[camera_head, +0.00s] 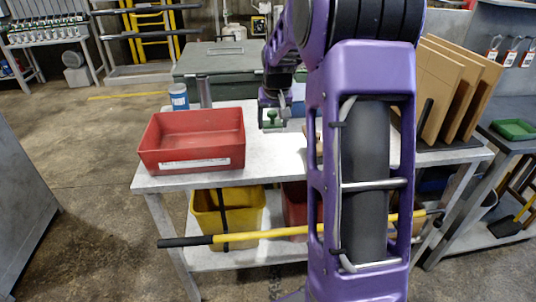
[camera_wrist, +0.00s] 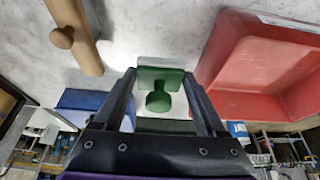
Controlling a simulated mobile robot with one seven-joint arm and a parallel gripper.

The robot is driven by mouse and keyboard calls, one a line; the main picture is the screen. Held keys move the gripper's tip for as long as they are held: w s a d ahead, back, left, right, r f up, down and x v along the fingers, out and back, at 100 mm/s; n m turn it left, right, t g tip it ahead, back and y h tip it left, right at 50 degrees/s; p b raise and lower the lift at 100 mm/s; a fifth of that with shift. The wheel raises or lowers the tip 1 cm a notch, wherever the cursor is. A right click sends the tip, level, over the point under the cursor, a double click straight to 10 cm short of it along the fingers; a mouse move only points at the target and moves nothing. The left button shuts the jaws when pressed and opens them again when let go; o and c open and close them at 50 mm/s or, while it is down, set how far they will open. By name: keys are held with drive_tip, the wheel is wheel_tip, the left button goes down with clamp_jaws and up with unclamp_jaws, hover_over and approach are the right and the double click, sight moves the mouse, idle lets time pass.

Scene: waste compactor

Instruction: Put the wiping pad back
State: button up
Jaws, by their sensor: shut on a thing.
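The wiping pad has a green back with a round green knob and a pale underside. It shows in the wrist view (camera_wrist: 159,78) between the two dark fingers of my gripper (camera_wrist: 158,92). My gripper is shut on it at the sides of the green part. In the head view the pad (camera_head: 271,120) hangs just over the grey worktable (camera_head: 275,150), to the right of the red tray (camera_head: 193,155). Whether the pad touches the table is hard to tell. My arm hides much of the table's right half.
A wooden block with a round knob (camera_wrist: 75,38) lies on the table. A blue bin (camera_wrist: 85,100) shows behind my gripper. A blue can (camera_head: 179,97) stands behind the tray. Brown boards (camera_head: 440,90) stand upright at right. Clear tabletop lies around the pad.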

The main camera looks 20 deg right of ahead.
sight(272, 155)
wheel_tip(272, 155, down, 9)
drive_tip(key=shift+s+f+b, duration=0.1)
drive_tip(key=shift+f+b, duration=0.1)
drive_tip(key=shift+b, duration=0.5)
drive_tip(key=shift+f, duration=0.1)
drive_tip(key=shift+f, duration=0.15)
drive_tip(key=o, duration=1.4)
drive_tip(key=shift+o, duration=0.2)
drive_tip(key=shift+r, duration=0.2)
drive_tip(key=shift+r, duration=0.3)
drive_tip(key=p+v, duration=0.1)
drive_tip(key=v, duration=1)
drive_tip(key=shift+r+p, duration=0.25)
drive_tip(key=shift+p, duration=0.1)
drive_tip(key=shift+s+a+r, duration=0.1)
